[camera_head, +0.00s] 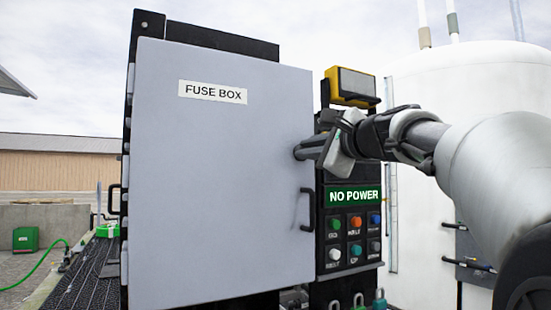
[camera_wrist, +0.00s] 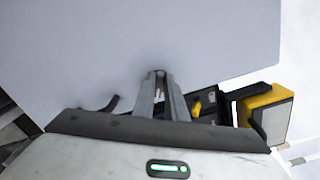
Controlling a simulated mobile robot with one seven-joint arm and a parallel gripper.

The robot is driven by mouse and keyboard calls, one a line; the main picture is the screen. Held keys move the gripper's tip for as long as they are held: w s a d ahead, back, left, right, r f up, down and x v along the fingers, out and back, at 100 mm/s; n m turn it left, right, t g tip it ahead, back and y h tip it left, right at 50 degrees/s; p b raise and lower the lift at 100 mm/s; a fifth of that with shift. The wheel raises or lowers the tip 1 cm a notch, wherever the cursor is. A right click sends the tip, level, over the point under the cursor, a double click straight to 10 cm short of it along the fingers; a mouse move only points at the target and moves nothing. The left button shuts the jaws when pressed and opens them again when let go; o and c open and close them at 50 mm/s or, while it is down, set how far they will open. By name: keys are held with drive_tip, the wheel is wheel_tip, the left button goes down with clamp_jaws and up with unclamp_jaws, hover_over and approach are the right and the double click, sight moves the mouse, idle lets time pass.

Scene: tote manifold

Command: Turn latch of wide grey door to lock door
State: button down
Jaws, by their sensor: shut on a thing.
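The wide grey door (camera_head: 220,175) carries a "FUSE BOX" label (camera_head: 212,92) and stands across the front of a black cabinet. It also fills most of the wrist view (camera_wrist: 100,60). A dark handle (camera_head: 307,209) is on its right edge. My gripper (camera_head: 299,152) reaches in from the right to the door's right edge, above the handle. In the wrist view my gripper (camera_wrist: 158,76) has its fingers close together at the door face. It is shut on the latch, which is mostly hidden by the fingers.
Right of the door is a black panel with a "NO POWER" sign (camera_head: 353,196) and several coloured buttons. A yellow-framed lamp (camera_head: 350,87) sits above my wrist. A white tank (camera_head: 470,100) stands behind my arm. Padlocks (camera_head: 358,301) hang below the panel.

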drive_tip(key=n+b, duration=0.1)
drive_tip(key=n, duration=0.1)
drive_tip(key=n+b, duration=0.2)
drive_tip(key=n, duration=0.1)
drive_tip(key=shift+f+n, duration=0.2)
drive_tip(key=shift+n, duration=0.1)
idle(0.4)
drive_tip(key=c, duration=1.8)
unclamp_jaws()
drive_tip(key=shift+a, duration=0.1)
drive_tip(key=shift+s, duration=0.1)
